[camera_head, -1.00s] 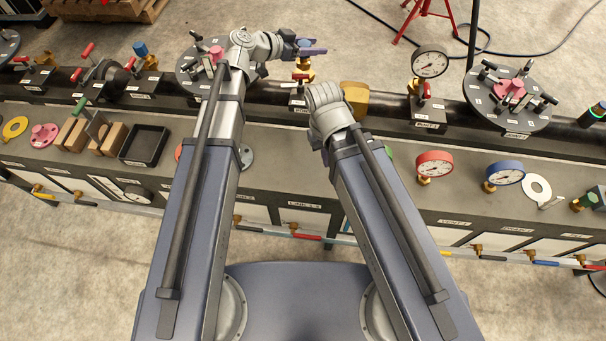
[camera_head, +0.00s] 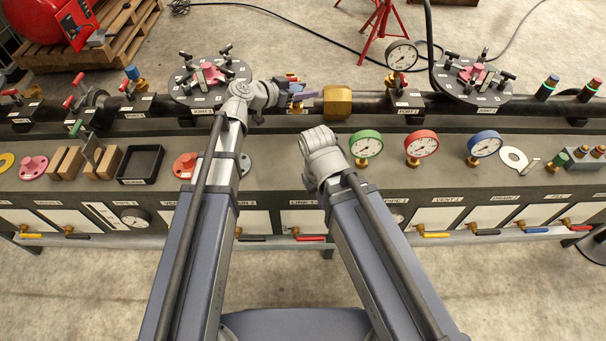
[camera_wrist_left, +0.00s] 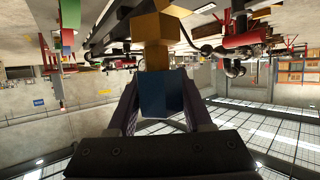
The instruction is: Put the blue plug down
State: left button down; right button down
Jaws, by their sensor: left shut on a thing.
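My left gripper (camera_head: 298,90) is over the dark pipe, left of the big brass hex piece (camera_head: 337,103). It is shut on the blue plug (camera_wrist_left: 160,95), whose blue body sits between both fingers in the left wrist view. A brass neck and a wider brass block (camera_wrist_left: 157,27) show beyond the blue body; I cannot tell whether they all belong to the plug. In the head view the fingers mostly hide the plug. My right arm ends in a folded grey wrist over the bench; its fingers are not visible.
A flanged disc (camera_head: 210,82) with clamps stands left of my left gripper, another (camera_head: 472,78) at the right. Green (camera_head: 366,144), red (camera_head: 421,145) and blue (camera_head: 484,144) gauges stand along the bench. A black tray (camera_head: 141,163) lies at the left.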

pick_arm(q)
jog(key=shift+a+f+n+t+y+b, duration=0.15)
jog(key=shift+f+n+t+b, duration=0.1)
jog(key=shift+f+b, duration=0.55)
jog(key=shift+a+f+n+t+y+b, duration=0.15)
jog(key=shift+f+n+t+b, duration=0.1)
jog(key=shift+f+b, duration=0.45)
jog(key=shift+f, duration=0.25)
notch_tip(320, 180, down, 14)
jog(key=b, duration=1.4)
notch_tip(320, 180, down, 4)
jog(key=b, duration=0.3)
jog(key=shift+r+b, duration=0.15)
jog(key=shift+b, duration=0.2)
